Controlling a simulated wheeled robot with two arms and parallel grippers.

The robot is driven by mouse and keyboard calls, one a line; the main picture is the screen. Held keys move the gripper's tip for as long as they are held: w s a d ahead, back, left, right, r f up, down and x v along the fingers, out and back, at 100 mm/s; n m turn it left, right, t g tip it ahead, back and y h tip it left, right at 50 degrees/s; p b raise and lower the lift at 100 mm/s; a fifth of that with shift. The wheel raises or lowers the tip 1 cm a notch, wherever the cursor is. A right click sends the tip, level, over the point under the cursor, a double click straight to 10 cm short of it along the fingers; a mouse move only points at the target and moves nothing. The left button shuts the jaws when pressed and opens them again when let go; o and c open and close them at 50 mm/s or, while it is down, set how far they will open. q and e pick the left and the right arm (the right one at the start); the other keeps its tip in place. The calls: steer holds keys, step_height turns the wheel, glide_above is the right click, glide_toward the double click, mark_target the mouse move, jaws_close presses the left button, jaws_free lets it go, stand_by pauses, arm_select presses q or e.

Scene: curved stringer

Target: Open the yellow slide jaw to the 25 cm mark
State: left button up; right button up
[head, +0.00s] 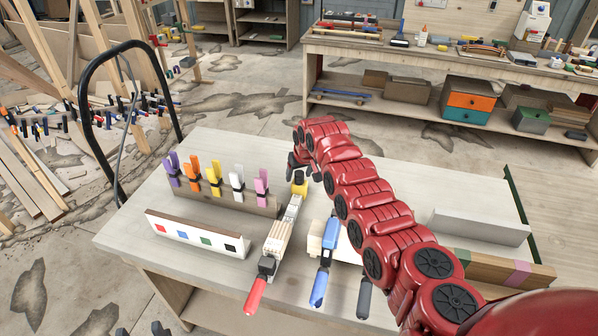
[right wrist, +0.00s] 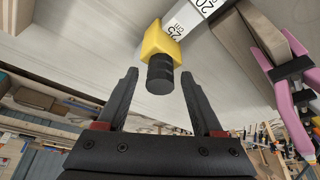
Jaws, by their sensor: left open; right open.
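The yellow slide jaw (head: 299,188) sits on the pale bar of a clamp with a red handle (head: 255,295), at the far end of the bar. My right gripper (head: 298,163) is open at the jaw's far side. Its fingertips (right wrist: 161,78) stand either side of the knob, with gaps showing. My left gripper (head: 141,331) shows only as dark tips at the bottom left edge, apart and away from the clamp.
A rack of coloured spring clamps (head: 225,197) and a white board with coloured squares (head: 197,234) stand left of the clamp. A blue-handled clamp (head: 322,275) lies to its right. My red right arm covers the table's middle. A grey block (head: 480,227) lies far right.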

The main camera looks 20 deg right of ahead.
steer(key=shift+c, duration=0.3)
jaws_close()
stand_by(1.2)
steer(key=shift+w+f+b, duration=0.15)
steer(key=shift+f+b, duration=0.2)
steer(key=shift+b, duration=0.7)
steer(key=shift+w+d+r+b, duration=0.1)
steer(key=shift+r+b, duration=0.05)
steer(key=shift+b, duration=0.15)
steer(key=shift+r, duration=0.2)
